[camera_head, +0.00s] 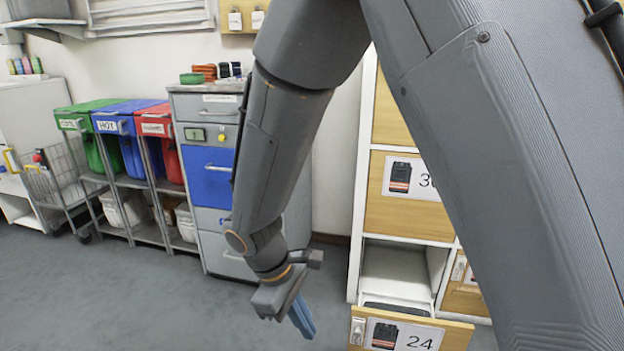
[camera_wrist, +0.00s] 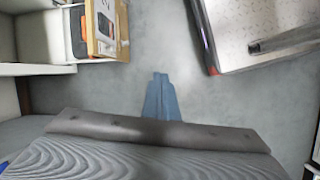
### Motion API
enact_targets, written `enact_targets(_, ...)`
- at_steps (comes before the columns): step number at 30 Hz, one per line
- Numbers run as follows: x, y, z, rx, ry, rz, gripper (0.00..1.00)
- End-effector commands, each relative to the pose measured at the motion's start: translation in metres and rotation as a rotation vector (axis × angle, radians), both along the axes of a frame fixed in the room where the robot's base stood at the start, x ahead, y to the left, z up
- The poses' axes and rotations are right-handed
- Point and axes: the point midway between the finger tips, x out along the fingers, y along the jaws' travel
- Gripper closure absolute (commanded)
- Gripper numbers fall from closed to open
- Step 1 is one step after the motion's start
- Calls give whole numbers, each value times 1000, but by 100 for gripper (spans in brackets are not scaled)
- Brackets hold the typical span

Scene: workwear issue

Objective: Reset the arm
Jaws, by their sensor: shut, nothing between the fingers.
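My arm reaches down across the middle of the head view. My gripper (camera_head: 303,318) hangs low at its end, with blue fingers pointing down over the grey floor. In the wrist view my gripper (camera_wrist: 161,76) shows its blue fingers closed together, with nothing between them. It touches nothing that I can see. To its right in the head view is a pulled-out drawer marked 24 (camera_head: 457,334), apart from the fingers.
A shelf cabinet (camera_head: 354,215) with wooden drawers stands right, including the 30 drawer (camera_head: 385,222). A grey cabinet (camera_head: 222,258) with a blue drawer stands behind the arm. Green, blue and red bins (camera_head: 130,135) and a wire cart (camera_head: 50,180) stand left. Floor at front left is clear.

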Motion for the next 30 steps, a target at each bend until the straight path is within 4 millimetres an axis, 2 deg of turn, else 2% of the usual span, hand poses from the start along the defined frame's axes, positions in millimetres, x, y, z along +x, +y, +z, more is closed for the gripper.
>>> enact_targets(1,-11,0,14,37,-16,-46,100)
enact_targets(6,-51,-1,49,149,-51,-210,100)
enact_targets(9,-72,-2,64,207,-67,-298,100)
enact_targets(15,-101,-4,82,290,-86,-424,100)
enact_targets(23,-129,-8,96,372,-101,-548,100)
enact_targets(30,-125,-25,125,366,-113,-611,100)
